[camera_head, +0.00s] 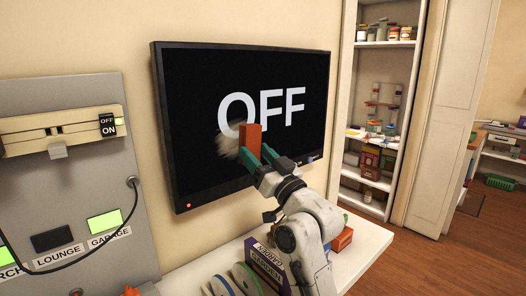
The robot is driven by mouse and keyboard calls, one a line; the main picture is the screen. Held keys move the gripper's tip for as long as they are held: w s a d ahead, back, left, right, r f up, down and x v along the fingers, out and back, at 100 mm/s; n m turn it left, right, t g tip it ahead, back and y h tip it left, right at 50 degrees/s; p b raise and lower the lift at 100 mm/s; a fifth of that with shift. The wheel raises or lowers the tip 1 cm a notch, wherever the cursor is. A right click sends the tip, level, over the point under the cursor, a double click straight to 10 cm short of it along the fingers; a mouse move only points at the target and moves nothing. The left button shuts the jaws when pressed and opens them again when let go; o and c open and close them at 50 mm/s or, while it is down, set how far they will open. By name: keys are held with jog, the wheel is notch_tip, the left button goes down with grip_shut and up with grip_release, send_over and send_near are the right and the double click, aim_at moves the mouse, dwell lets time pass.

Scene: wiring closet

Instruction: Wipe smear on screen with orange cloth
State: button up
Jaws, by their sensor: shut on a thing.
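The screen (195,95) is wall-mounted, black, and reads "OFF" in large white letters. A pale, fuzzy smear (228,138) shows on it at the lower left of the letter O. My gripper (256,153) is shut on the orange cloth (251,136), which looks like an upright folded block between the green fingers. The cloth is just right of the smear in the picture and overlaps its right edge. I cannot tell whether the cloth touches the screen. The cloth and fingers hide part of the screen below the letters.
A white counter (368,247) runs below the screen, with a purple-fronted organizer (264,265) and an orange box (342,239) on it. A grey panel (60,97) with a switch and labelled lamps stands at left. Open shelves (378,155) with jars and boxes are at right.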

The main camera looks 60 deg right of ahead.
jog(key=shift+w+a, duration=0.25)
jog(key=shift+a, duration=0.45)
jog(key=shift+a+f, duration=0.1)
jog(key=shift+w+a+p, duration=0.25)
jog(key=shift+a+p, duration=0.45)
jog(key=shift+a, duration=0.2)
jog(key=shift+w+a+p, duration=0.25)
jog(key=shift+a+p, duration=0.4)
jog(key=shift+a, duration=0.25)
jog(key=shift+w+a+p, duration=0.2)
jog(key=shift+a+p, duration=0.25)
jog(key=shift+a, duration=0.05)
jog(key=shift+w+a+p, duration=0.15)
jog(key=shift+a+p, duration=0.25)
jog(key=shift+a, duration=0.1)
jog(key=shift+s, duration=0.1)
